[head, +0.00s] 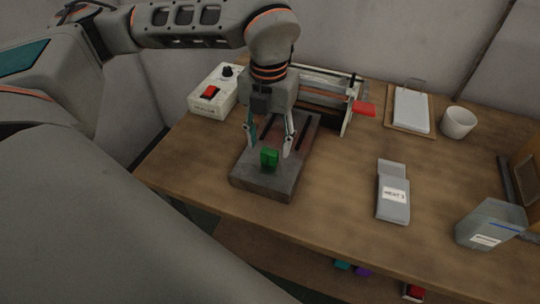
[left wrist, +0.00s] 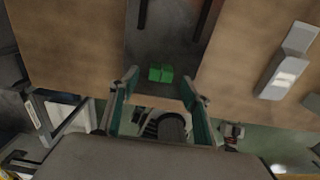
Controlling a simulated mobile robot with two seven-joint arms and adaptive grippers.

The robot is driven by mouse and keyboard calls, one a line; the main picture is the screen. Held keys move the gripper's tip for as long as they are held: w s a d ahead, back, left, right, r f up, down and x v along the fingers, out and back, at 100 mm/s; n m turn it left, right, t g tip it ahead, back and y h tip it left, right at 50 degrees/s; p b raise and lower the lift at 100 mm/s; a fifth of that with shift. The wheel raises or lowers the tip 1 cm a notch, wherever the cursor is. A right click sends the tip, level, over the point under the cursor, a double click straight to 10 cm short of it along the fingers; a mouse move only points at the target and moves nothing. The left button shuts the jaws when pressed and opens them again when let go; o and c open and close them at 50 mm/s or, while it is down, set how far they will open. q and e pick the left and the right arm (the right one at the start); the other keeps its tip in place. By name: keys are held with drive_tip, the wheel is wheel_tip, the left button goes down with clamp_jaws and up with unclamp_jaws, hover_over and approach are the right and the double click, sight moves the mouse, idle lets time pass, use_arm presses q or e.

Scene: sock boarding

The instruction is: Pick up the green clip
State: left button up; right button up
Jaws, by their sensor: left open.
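The green clip (head: 270,158) stands on the front part of a dark grey slab (head: 262,184) on the table. In the left wrist view the clip (left wrist: 160,73) shows as a small two-part green block, ahead of and between my fingertips. My left gripper (head: 268,148) is open, with its fingers pointing down on either side of the clip in the head view. In the left wrist view the open fingers (left wrist: 160,82) hold nothing. I cannot tell whether a finger touches the clip. My right gripper is not in view.
A white box with a red switch (head: 209,93) stands behind left. A frame device with a red handle (head: 364,108) is behind. A grey labelled packet (head: 393,193), a grey container (head: 490,224), a white cup (head: 458,122) and a clipboard-like board (head: 411,108) are at right.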

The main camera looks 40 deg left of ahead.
sight(270, 151)
use_arm(q)
wheel_tip(270, 151, down, 4)
drive_tip(key=shift+d+f, duration=0.1)
drive_tip(key=c, duration=0.8)
drive_tip(key=shift+c, duration=0.2)
